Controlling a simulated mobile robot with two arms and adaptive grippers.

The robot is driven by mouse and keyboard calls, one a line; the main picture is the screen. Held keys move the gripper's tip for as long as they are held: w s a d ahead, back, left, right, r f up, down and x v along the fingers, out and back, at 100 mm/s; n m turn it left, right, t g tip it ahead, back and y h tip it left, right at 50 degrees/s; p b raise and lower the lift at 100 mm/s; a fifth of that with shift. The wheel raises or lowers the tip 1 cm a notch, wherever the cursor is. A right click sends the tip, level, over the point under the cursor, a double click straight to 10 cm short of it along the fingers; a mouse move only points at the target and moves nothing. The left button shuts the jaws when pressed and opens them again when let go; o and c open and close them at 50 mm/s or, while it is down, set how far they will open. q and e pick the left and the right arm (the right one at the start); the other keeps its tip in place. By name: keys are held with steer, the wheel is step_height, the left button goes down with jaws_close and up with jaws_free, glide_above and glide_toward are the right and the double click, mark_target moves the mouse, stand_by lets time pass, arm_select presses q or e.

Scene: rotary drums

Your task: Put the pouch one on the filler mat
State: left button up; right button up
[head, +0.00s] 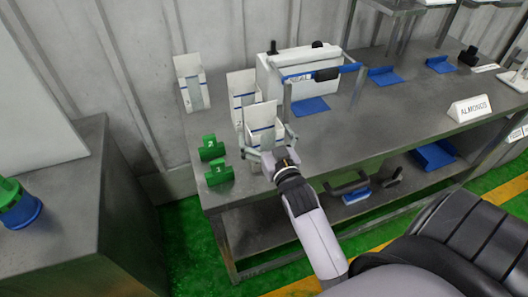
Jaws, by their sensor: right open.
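Three white pouches with blue stripes stand upright in holders at the left end of the grey table. The nearest pouch (262,120) is in front of my right gripper (270,146). That gripper is open, with its fingers spread to either side of this pouch's lower part; I cannot tell whether they touch it. The second pouch (241,86) stands just behind, and the third (193,82) is farther back left. No pouch number is readable. Blue mats lie on the table, one by the white machine (310,106) and others farther right (385,76); which is the filler mat is unclear. My left gripper is not visible.
A white machine (290,67) with a blue bar stands behind the pouches. Two green cylinders (212,148) (219,173) lie at the table's left edge. A white name sign (470,108) stands to the right. The table middle (370,115) is clear.

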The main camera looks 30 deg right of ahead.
steer(key=shift+w+d, duration=0.1)
steer(key=shift+w, duration=0.2)
steer(key=shift+s, duration=0.1)
steer(key=shift+c, duration=0.4)
steer(key=c, duration=1.6)
